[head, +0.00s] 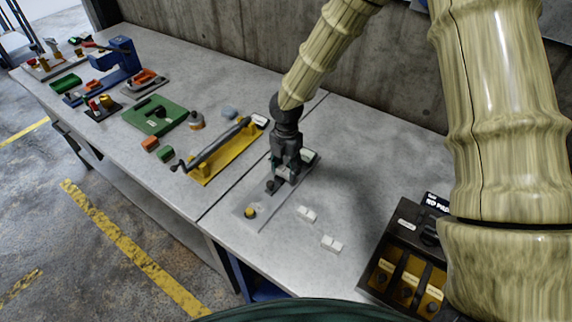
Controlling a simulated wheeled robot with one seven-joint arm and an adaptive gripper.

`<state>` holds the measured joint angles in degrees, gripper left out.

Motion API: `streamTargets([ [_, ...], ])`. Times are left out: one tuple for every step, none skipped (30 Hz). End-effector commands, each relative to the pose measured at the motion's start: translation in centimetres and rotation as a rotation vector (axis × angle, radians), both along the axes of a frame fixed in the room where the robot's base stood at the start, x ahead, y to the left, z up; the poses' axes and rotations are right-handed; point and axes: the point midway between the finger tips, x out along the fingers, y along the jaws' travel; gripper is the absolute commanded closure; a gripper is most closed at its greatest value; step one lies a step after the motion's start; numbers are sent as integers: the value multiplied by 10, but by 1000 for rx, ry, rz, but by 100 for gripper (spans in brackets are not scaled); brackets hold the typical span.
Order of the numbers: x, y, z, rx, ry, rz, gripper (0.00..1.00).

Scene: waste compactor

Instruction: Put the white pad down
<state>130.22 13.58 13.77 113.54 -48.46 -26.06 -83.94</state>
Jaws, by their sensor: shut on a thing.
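My gripper (279,180) points down over a light grey plate (264,221) on the bench. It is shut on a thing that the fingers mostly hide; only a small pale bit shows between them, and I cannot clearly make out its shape. Two small white pads lie on the bench to the right of the plate: one white pad (307,214) close to it, and another white pad (332,243) nearer the front. The plate bears a yellow knob (250,212) at its near end. A pale piece (308,156) shows behind my gripper.
A yellow fixture (226,154) with a grey bar stands left of my gripper. A green plate (156,116) lies farther left. A dark box (404,258) with yellow slots stands at the front right. The bench around the white pads is clear. A concrete wall is behind.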

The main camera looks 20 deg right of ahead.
Motion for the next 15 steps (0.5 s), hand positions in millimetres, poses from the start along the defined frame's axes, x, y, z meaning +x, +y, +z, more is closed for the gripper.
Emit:
streamTargets([
  [1, 0, -1, 1, -1, 0, 75],
  [2, 0, -1, 1, -1, 0, 75],
  [2, 0, -1, 0, 0, -1, 75],
  [2, 0, -2, 1, 1, -1, 75],
  [2, 0, -2, 1, 1, -1, 75],
  [2, 0, -2, 1, 1, -1, 75],
  [2, 0, -2, 1, 1, -1, 75],
  [2, 0, -2, 1, 1, -1, 75],
  [2, 0, -2, 1, 1, -1, 44],
  [2, 0, -2, 1, 1, -1, 39],
  [2, 0, -2, 1, 1, -1, 33],
  [2, 0, -2, 1, 1, -1, 30],
  [2, 0, -2, 1, 1, -1, 30],
  [2, 0, -2, 1, 1, -1, 30],
  [2, 0, -2, 1, 1, -1, 30],
])
